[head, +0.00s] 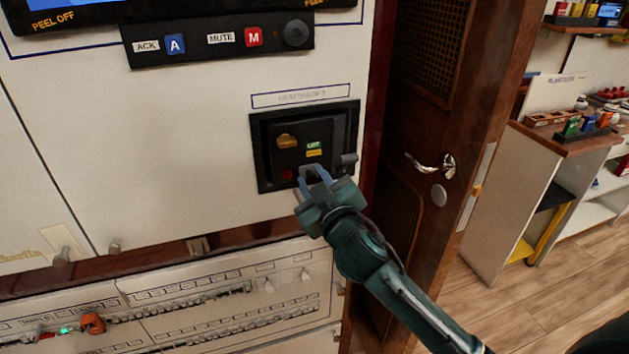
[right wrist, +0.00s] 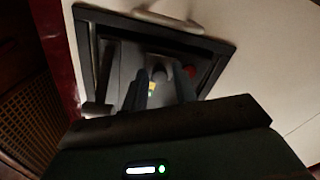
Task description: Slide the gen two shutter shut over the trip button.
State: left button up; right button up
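The dark square breaker recess (head: 256,160) under the gen label plate (head: 300,96) is in the white panel in the head view. The red trip button (head: 286,174) shows uncovered at its lower left. It also shows in the right wrist view (right wrist: 190,74). My right gripper (head: 314,171) is at the lower part of the recess, just right of the button, with its fingers apart. In the right wrist view, a dark rounded knob (right wrist: 163,72) shows between the fingers; contact cannot be told. The shutter's outline is too dark to make out. My left gripper is out of view.
A wooden door (head: 425,110) with a metal handle stands to the right. A button strip (head: 190,40) is above, breaker rows below.

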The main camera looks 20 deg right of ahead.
aim_at(286, 176)
grip_shut()
jog(key=a, duration=0.4)
jog(key=shift+s+a+f+b, duration=0.1)
jog(key=shift+a+b, duration=0.1)
jog(key=shift+b, duration=0.15)
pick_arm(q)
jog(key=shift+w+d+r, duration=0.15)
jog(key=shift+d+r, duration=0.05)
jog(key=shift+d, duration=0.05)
pick_arm(e)
jog(key=shift+a, duration=0.15)
jog(key=shift+o, duration=1.4)
grip_release()
jog(key=shift+a, duration=0.1)
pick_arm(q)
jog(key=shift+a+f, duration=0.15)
pick_arm(e)
jog(key=shift+s, duration=0.15)
